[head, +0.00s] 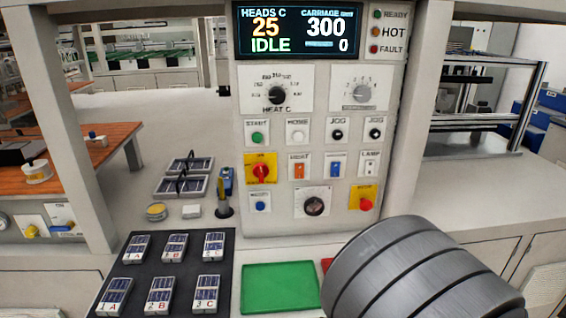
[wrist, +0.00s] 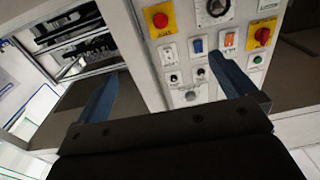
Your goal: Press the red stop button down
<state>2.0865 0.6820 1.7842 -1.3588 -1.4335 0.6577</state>
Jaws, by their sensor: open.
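The red stop button (head: 365,205) is a round knob on a yellow plate at the lower right of the control panel (head: 418,22). In the wrist view the panel appears upside down, and the red stop button (wrist: 160,20) is near the top, left of centre. My gripper (wrist: 164,66) is open and empty, its two blue fingers wide apart. The button shows beyond the fingertips, between them in the picture, and apart from them. In the head view the gripper is not visible; my grey arm link fills the lower right.
A red rotary switch (head: 261,171) on a yellow plate and a green start button (head: 257,138) are on the same panel. A black mat (head: 190,265) with several labelled blocks and a green tray (head: 280,287) lie in front. A rack (head: 470,105) stands to the right.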

